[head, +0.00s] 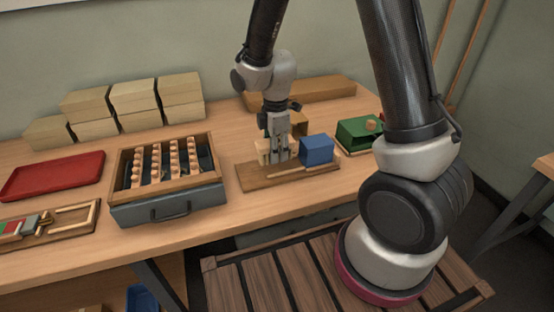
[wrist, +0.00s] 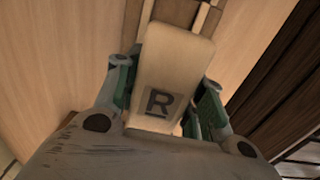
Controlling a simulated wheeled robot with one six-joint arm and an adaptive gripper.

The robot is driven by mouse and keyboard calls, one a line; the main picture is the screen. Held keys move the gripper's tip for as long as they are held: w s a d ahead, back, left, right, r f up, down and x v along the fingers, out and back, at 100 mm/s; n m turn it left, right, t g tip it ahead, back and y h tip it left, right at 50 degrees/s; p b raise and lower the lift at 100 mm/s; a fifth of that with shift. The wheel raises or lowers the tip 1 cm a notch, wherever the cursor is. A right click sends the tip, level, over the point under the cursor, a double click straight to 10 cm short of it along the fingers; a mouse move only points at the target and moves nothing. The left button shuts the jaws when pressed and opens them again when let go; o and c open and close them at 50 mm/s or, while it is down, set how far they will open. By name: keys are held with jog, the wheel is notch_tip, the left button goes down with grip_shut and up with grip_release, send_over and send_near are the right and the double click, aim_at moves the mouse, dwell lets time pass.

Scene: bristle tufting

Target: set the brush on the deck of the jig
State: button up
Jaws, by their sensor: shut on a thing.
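My gripper (head: 279,157) points down over a brown board with a blue block (head: 316,149) on it. This board (head: 248,184) looks like the jig. In the wrist view my gripper (wrist: 162,92) is shut on a pale wooden piece marked with a dark R, apparently the brush (wrist: 172,62). Its green-padded fingers lie on either side of the piece. In the head view a bit of pale wood shows by the fingers, low over the board. I cannot tell whether the brush touches the board. The bristle side is hidden.
A grey drawer box (head: 170,207) with rows of wooden pegs stands left of the board. A red tray (head: 54,176) lies farther left. A green box (head: 358,133) stands to the right. Stacked pale blocks (head: 135,96) line the back. Bare table shows in front of the board.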

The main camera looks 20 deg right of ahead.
jog(key=shift+f, duration=1.85)
jog(key=shift+f, duration=0.1)
jog(key=o, duration=1.3)
